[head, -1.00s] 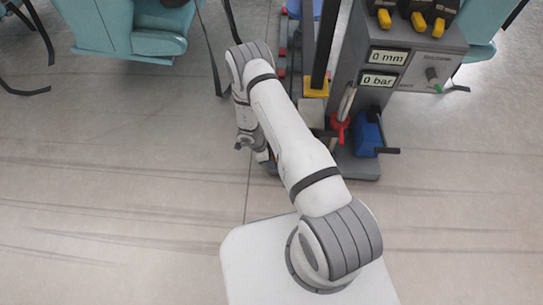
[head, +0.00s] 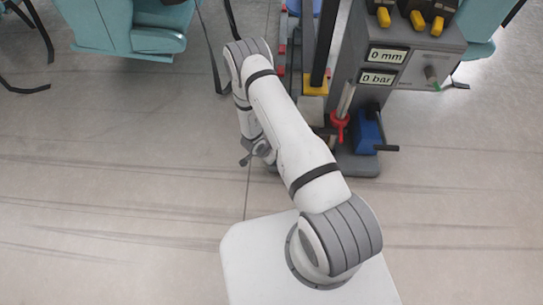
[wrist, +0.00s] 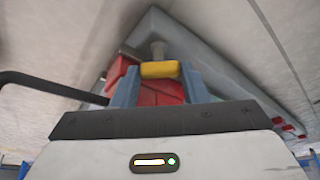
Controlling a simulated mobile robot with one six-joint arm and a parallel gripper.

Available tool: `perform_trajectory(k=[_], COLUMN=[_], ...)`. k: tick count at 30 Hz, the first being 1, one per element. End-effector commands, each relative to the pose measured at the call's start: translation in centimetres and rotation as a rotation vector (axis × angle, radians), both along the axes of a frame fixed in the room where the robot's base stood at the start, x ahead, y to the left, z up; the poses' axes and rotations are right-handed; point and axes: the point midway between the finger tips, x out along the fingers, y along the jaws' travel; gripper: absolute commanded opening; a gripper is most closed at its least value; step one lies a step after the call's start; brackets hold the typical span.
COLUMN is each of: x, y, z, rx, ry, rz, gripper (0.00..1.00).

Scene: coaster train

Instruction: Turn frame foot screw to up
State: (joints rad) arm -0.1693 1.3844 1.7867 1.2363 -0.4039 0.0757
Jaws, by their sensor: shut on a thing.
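The frame foot screw shows in the wrist view as a yellow grip (wrist: 160,69) below a short grey shaft (wrist: 158,48). My gripper (wrist: 160,82) has its two blue fingers on either side of the yellow grip and is shut on it. A red block (wrist: 155,93) shows behind and between the fingers. In the head view, my arm hides the fingers and the screw; only my wrist shows, low beside the foot of the grey machine (head: 350,160).
The machine carries displays reading 0 mm (head: 387,55) and 0 bar (head: 378,79). A red part with a grey lever (head: 338,122) and a blue part (head: 367,133) stand low on it. Teal seats (head: 155,40) are at the upper left. The floor on the left is open.

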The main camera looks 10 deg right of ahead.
Motion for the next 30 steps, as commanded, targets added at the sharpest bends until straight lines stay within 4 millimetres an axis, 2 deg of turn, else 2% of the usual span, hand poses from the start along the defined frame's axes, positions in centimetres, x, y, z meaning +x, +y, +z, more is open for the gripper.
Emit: perform_trajectory(k=[14,15,23,30], x=[-0.51,-0.51,-0.47,-0.54], y=[0.13,0.13,0.0,-0.19], z=[-0.12,-0.13,-0.13,-0.13], rx=[0.005,0.005,0.002,-0.001], ry=[0.011,0.011,0.009,0.01], rz=[0.015,0.015,0.013,0.01], gripper=[0.17,0.42,0.62,0.62])
